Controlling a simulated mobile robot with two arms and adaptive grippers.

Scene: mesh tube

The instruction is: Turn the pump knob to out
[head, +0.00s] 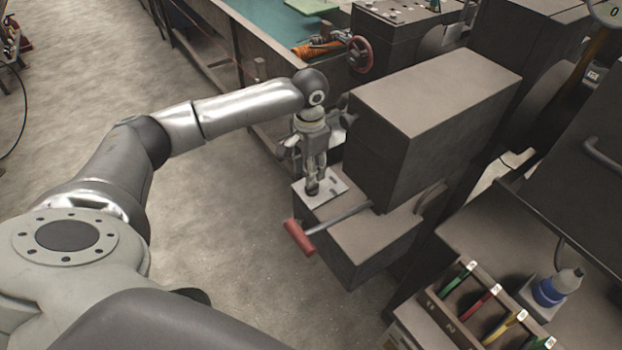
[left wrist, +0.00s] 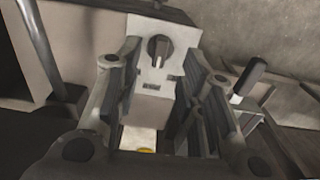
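The pump knob (left wrist: 159,47) is a dark round knob with a raised bar, set on a pale plate (left wrist: 175,25) in the left wrist view. Its bar stands roughly upright in that picture. Any lettering is too small to read. In the head view the pale plate (head: 335,187) lies on top of a low grey box, and my left gripper (head: 313,178) is directly over it, pointing down and hiding the knob. The left wrist view shows the fingers of my left gripper (left wrist: 158,85) apart, with the knob ahead between them; contact cannot be told. My right gripper is not in view.
A lever with a red grip (head: 299,238) sticks out just in front of the plate. A tall grey housing (head: 420,110) stands close to its right. A red handwheel (head: 360,54) is behind. A rack of coloured-handled tools (head: 485,310) and a bottle (head: 557,288) are at lower right. Floor at left is clear.

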